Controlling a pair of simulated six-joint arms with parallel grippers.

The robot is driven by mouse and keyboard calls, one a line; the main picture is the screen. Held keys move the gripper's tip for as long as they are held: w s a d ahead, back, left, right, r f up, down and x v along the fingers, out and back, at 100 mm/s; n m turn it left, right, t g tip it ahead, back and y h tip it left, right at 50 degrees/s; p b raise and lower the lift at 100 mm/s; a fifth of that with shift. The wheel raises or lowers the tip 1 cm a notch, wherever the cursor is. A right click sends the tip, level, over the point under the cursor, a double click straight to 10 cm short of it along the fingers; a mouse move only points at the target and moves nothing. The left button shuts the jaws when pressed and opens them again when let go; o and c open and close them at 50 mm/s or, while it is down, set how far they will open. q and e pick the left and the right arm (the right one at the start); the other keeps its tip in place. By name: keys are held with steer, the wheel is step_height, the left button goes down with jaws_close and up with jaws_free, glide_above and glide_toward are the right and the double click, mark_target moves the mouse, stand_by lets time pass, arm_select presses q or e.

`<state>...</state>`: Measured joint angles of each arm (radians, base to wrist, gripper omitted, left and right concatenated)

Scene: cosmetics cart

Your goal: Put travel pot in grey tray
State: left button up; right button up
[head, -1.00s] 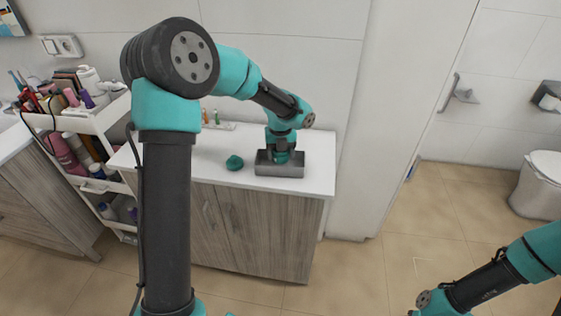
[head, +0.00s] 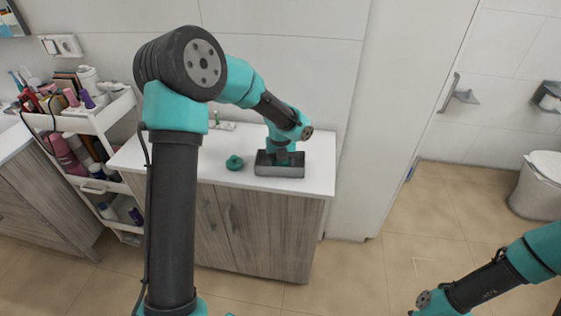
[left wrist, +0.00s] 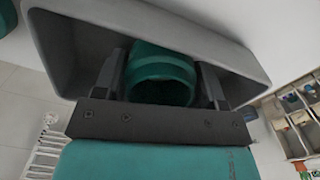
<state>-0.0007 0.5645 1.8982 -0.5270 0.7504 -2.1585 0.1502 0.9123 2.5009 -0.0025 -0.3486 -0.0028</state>
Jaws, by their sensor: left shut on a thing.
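The grey tray (head: 280,171) stands near the right end of the white counter. My left gripper (head: 283,158) points down into it in the head view. In the left wrist view my left gripper (left wrist: 163,85) is shut on the green travel pot (left wrist: 162,70), with one dark finger on each side. The pot lies over the opening of the grey tray (left wrist: 70,45); I cannot tell whether it touches the bottom. In the head view the pot is hidden by the gripper and tray wall. My right arm shows at the lower right, with its gripper out of view.
A small teal object (head: 235,162) stands on the counter (head: 213,172) just left of the tray. Small bottles (head: 217,117) stand at the back by the wall. A crowded white cart (head: 95,120) stands at the left. The counter's front is clear.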

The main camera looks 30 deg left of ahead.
arm_select(q)
steer(key=o, duration=1.1)
steer(key=shift+f, duration=0.1)
step_height(320, 180, up, 12)
steer(key=shift+r, duration=0.2)
